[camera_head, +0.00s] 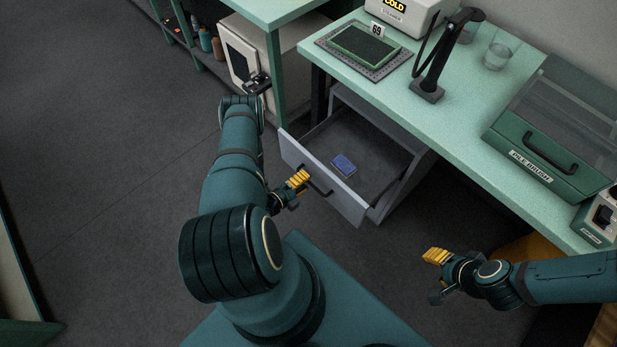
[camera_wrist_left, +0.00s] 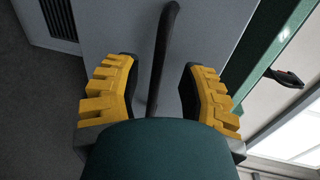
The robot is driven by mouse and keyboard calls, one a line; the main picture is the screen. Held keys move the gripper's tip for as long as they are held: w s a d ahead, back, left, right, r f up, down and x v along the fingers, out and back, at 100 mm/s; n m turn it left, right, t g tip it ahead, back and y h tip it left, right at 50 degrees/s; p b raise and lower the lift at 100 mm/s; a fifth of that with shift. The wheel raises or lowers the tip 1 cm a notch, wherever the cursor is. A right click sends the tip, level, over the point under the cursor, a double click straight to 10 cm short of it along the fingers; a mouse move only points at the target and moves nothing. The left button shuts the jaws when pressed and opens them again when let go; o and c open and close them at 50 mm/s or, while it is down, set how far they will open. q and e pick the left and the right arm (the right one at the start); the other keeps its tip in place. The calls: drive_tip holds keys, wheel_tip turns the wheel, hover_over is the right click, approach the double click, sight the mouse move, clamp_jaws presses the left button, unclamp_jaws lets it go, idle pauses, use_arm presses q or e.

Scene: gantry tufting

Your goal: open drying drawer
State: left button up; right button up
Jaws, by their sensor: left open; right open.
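The drying drawer (camera_head: 372,150) is a grey drawer under the green bench, and it stands pulled out with its inside showing. A small blue item (camera_head: 343,165) lies in it. A dark bar handle (camera_head: 314,181) is on its front panel; the handle also shows in the left wrist view (camera_wrist_left: 160,60). My left gripper (camera_head: 298,180) has yellow fingers and is at the handle. In the left wrist view its open fingers (camera_wrist_left: 158,95) stand on either side of the bar, apart from it. My right gripper (camera_head: 436,256) is open and empty over the floor, right of the drawer.
The green bench (camera_head: 455,115) holds a framed pad on a dark mat (camera_head: 364,48), a black stand (camera_head: 428,88), a glass jar (camera_head: 497,56) and a PILE BRUSH case (camera_head: 545,165). A white cabinet (camera_head: 240,60) stands left of the drawer. Floor in front is clear.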

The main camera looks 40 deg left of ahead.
use_arm(q)
drive_tip(key=v, duration=0.9)
idle(0.3)
